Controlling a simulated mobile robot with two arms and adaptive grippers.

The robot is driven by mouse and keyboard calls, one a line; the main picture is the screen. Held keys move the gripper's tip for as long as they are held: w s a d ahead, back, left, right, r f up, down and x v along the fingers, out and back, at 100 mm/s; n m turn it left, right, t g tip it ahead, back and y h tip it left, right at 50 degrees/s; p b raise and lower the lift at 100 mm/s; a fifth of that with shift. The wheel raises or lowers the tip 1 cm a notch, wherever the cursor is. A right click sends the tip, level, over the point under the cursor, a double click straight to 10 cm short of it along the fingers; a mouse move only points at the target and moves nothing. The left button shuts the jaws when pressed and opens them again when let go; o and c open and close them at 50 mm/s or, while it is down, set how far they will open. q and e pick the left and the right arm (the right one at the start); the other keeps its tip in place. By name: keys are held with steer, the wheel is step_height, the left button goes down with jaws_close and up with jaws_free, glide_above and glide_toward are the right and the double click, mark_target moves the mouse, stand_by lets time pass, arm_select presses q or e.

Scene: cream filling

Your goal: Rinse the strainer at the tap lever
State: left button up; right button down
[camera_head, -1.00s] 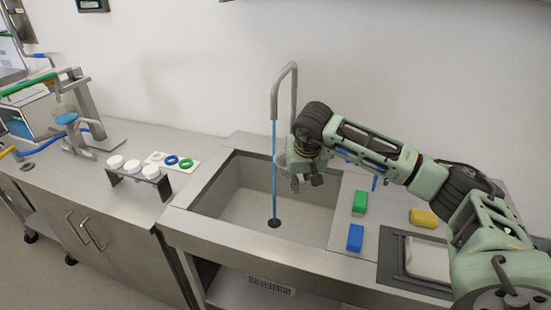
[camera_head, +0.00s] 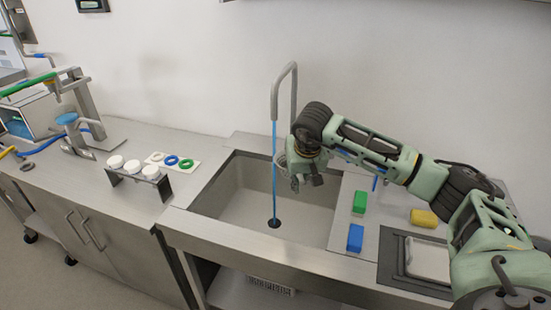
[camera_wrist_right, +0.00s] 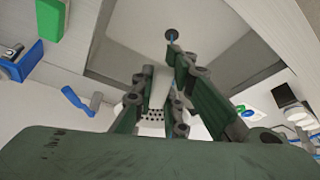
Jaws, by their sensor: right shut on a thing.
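The grey tap (camera_head: 284,85) arches over the steel sink (camera_head: 215,195), and a thin blue stream of water (camera_head: 274,170) runs straight down to the drain. My right gripper (camera_head: 310,182) hangs over the right part of the sink, just right of the stream. In the right wrist view my right gripper (camera_wrist_right: 160,78) is shut on the pale handle of the strainer (camera_wrist_right: 152,115), whose perforated part shows between the fingers. In the head view the strainer is mostly hidden behind my gripper. I cannot make out a separate tap lever. My left gripper is not in view.
Right of the sink lie a green block (camera_head: 360,201), a blue block (camera_head: 355,238), a yellow block (camera_head: 424,218) and a dark tray (camera_head: 390,262). Left of it stand a rack with white cups (camera_head: 133,166) and a card with coloured rings (camera_head: 171,160).

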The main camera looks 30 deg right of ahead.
steer(key=shift+r, duration=0.1)
steer(key=s+r+p, duration=0.1)
steer(key=s+r, duration=0.3)
steer(key=s, duration=0.1)
steer(key=shift+d+p, duration=0.35)
steer(key=shift+f, duration=0.1)
stand_by(0.4)
